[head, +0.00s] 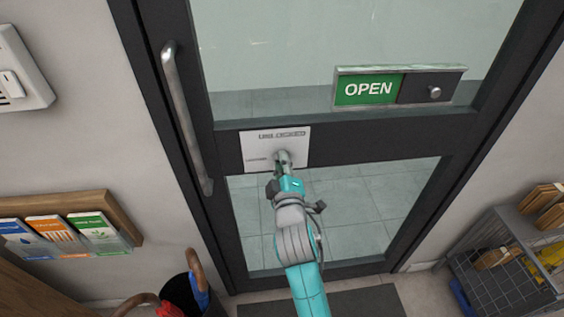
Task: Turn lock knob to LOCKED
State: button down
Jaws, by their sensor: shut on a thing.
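The lock plate (257,146) is a white rectangle on the dark crossbar of the glass door. It has small lettering at its top, too blurred to read for certain, and another small label at its lower left. The lock knob (283,156) sits in the lower right part of the plate, mostly hidden by my gripper. My gripper (283,165) is shut on the knob, with my teal arm reaching up from below. The knob's exact angle cannot be told.
A vertical metal door handle (185,115) stands left of the plate. A green OPEN sign (368,90) with a small knob is at upper right. A leaflet rack (120,220), an umbrella bin (181,294) and a wire basket stand (500,260) flank the door.

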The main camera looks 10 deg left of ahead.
jog(key=n, duration=0.5)
jog(key=shift+f+n, duration=0.15)
jog(key=shift+n, duration=0.25)
dwell(0.4)
jog(key=c, duration=1.2)
grip_release()
jog(key=shift+o, duration=0.2)
jog(key=v, duration=1.2)
